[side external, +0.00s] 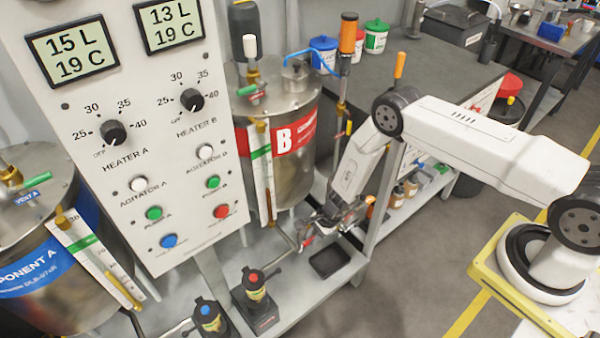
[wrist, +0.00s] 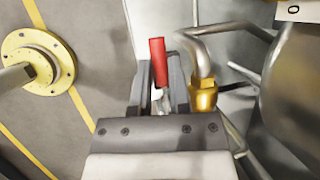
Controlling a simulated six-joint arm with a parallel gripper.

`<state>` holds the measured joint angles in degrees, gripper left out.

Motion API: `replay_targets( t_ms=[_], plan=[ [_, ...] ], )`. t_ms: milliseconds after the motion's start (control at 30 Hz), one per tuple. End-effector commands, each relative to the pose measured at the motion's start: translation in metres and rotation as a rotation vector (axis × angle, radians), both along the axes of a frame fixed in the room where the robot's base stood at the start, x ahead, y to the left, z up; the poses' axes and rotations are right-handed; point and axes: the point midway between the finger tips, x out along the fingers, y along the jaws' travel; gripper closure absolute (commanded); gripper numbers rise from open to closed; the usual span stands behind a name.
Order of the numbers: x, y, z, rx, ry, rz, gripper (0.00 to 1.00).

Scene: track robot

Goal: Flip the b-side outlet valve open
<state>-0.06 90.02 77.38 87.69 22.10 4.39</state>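The red-handled lever of the outlet valve (wrist: 158,62) shows in the wrist view, its metal stem running down between my fingers. My gripper (wrist: 160,85) is open, with one dark finger on each side of the lever; whether either finger touches it I cannot tell. A brass fitting (wrist: 203,95) with a bent grey pipe is just right of the right finger. In the side view my gripper (side external: 312,232) is low beside tank B (side external: 292,165), near its bottom outlet. The valve body is mostly hidden by my gripper there.
The control panel (side external: 150,130) and the component A tank (side external: 50,270) stand at left. Pumps with a blue top (side external: 208,312) and a red top (side external: 254,283) sit on the lower shelf. A dark tray (side external: 329,262) lies below my gripper. A grey-topped bench (side external: 430,90) is behind.

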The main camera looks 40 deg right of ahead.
Motion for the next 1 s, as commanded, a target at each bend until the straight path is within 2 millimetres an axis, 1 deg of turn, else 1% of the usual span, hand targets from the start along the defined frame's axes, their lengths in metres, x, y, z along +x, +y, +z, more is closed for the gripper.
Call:
replay_targets(
  t_ms=[267,700,1000],
  plan=[
    [0.0014,0.0004,0.0003,-0.011,-0.002,-0.001,1.0],
    [0.0023,0.0034,-0.006,-0.172,-0.005,-0.002,1.0],
    [0.0022,0.0027,-0.0065,-0.177,-0.005,-0.002,1.0]
  ],
)
